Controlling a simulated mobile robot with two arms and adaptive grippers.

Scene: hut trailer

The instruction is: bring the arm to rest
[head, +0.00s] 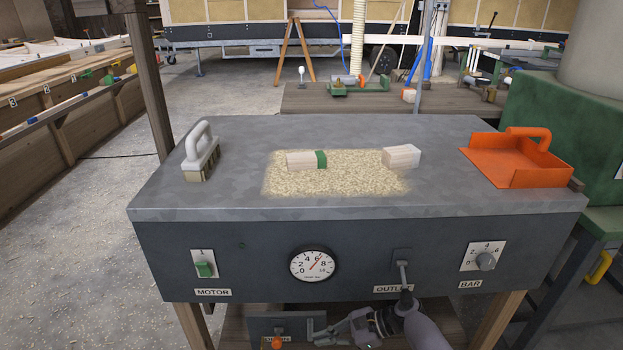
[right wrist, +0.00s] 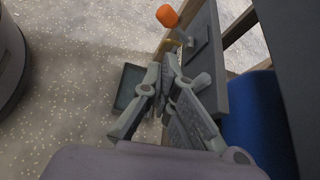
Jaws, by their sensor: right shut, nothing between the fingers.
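My right gripper (head: 330,332) is low in front of the grey bench, below the OUTLET lever (head: 403,272). Its fingers point left toward a small dark panel (head: 262,326) with an orange knob (head: 276,343). In the right wrist view my right gripper (right wrist: 168,72) has its fingers together with nothing held. The orange knob (right wrist: 167,15) is beyond the fingertips there, apart from them. The bench front also bears the green MOTOR switch (head: 205,269), a round gauge (head: 313,264) and the BAR knob (head: 486,261). My left gripper is not in view.
On the bench top (head: 230,205) are a brush (head: 200,150), two wooden blocks (head: 301,160) (head: 402,157) on sawdust (head: 330,184), and an orange dustpan (head: 510,165). A wooden leg (head: 190,325) stands left of the panel. Open floor (head: 70,260) lies left.

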